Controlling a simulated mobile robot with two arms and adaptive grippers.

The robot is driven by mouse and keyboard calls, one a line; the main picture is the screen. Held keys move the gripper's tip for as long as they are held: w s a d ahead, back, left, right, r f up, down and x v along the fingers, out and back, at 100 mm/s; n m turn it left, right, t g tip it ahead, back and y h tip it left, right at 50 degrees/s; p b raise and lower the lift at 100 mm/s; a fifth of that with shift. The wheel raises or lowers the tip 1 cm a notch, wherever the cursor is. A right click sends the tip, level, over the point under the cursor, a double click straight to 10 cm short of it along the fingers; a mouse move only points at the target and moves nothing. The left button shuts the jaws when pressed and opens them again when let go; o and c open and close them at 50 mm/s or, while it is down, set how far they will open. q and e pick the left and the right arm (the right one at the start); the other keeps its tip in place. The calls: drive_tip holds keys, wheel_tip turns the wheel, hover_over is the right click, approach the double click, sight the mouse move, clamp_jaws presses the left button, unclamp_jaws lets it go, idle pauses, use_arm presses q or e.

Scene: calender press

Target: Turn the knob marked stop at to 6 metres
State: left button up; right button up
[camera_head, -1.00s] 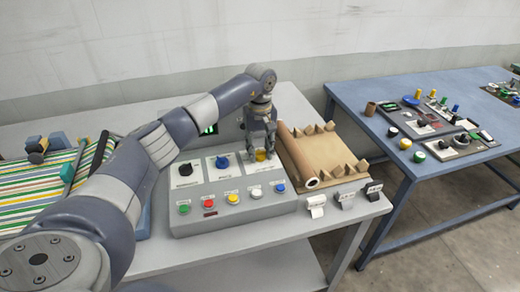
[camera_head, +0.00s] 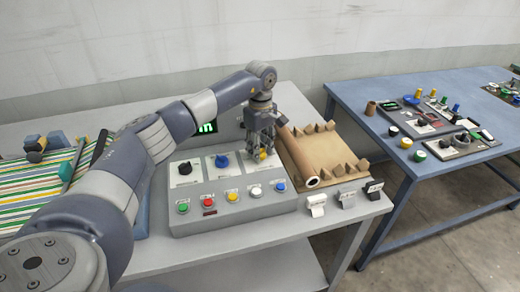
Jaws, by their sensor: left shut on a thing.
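A grey control panel (camera_head: 250,207) stands on the bench with three knobs on its sloped upper face. The black knob (camera_head: 185,168) is at the left and the blue knob (camera_head: 222,161) in the middle. The yellow knob (camera_head: 264,154) is at the right, partly hidden by my left gripper (camera_head: 263,152). My left gripper points down and is shut on the yellow knob. The knob labels are too small to read. A green-lit display (camera_head: 206,128) behind the panel is partly covered by my left arm. My right gripper is not in view.
Several coloured push buttons (camera_head: 232,196) line the panel's lower part, below the gripper. A brown roll (camera_head: 312,181) and cradle lie just right of the panel. Striped material (camera_head: 40,187) lies at the left. A blue table (camera_head: 372,92) with other controls stands at the right.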

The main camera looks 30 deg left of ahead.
use_arm(q)
drive_tip(key=n, duration=0.6)
drive_tip(key=shift+w, duration=0.15)
drive_tip(key=n, duration=0.6)
drive_tip(key=shift+w+r+n, duration=0.1)
drive_tip(key=shift+n, duration=0.3)
drive_tip(key=o, duration=1.1)
wheel_tip(320, 180, up, 12)
drive_tip(key=shift+f, duration=0.1)
